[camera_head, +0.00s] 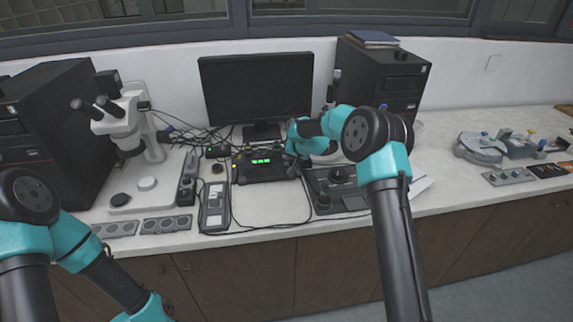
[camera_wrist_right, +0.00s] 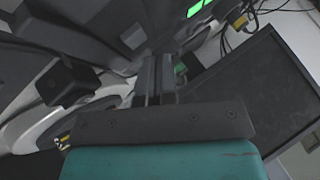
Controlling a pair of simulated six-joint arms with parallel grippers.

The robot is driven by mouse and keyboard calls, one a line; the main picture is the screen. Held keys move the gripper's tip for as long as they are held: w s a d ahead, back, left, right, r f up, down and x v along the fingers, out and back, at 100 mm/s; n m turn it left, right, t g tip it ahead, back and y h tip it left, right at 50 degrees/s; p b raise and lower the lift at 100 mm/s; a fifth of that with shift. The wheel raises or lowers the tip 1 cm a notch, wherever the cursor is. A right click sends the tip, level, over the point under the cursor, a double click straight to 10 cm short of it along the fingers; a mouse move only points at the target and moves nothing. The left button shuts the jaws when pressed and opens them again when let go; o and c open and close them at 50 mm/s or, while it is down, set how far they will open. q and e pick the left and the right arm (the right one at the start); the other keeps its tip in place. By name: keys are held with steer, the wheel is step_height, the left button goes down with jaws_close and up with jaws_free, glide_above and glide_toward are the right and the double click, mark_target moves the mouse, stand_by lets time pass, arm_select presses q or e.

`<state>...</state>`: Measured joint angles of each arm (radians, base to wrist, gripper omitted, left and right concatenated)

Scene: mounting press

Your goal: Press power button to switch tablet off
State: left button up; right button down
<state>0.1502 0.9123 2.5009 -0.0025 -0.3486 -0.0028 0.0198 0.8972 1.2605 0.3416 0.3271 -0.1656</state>
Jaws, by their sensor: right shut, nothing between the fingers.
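A black box-shaped device (camera_head: 258,172) with lit green digits on its front stands on the bench below the monitor; I see no other lit screen that could be the tablet. My right gripper (camera_head: 294,168) is at the right end of this device, pointing down, partly hidden by its own wrist. In the right wrist view its fingers (camera_wrist_right: 156,72) are together and empty, over a dark panel with green lit parts (camera_wrist_right: 194,8). I cannot tell whether the tips touch it. The power button cannot be made out. My left gripper is out of view; only its arm shows at lower left.
A dark monitor (camera_head: 257,88) stands behind, with loose cables beside it. A microscope (camera_head: 128,118) is at left, a grey handheld unit (camera_head: 214,206) in front, and a dark control box (camera_head: 338,188) right of the gripper. Black cabinets stand on both sides.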

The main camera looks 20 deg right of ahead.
mark_target(288, 163)
steer(key=shift+r, duration=2.5)
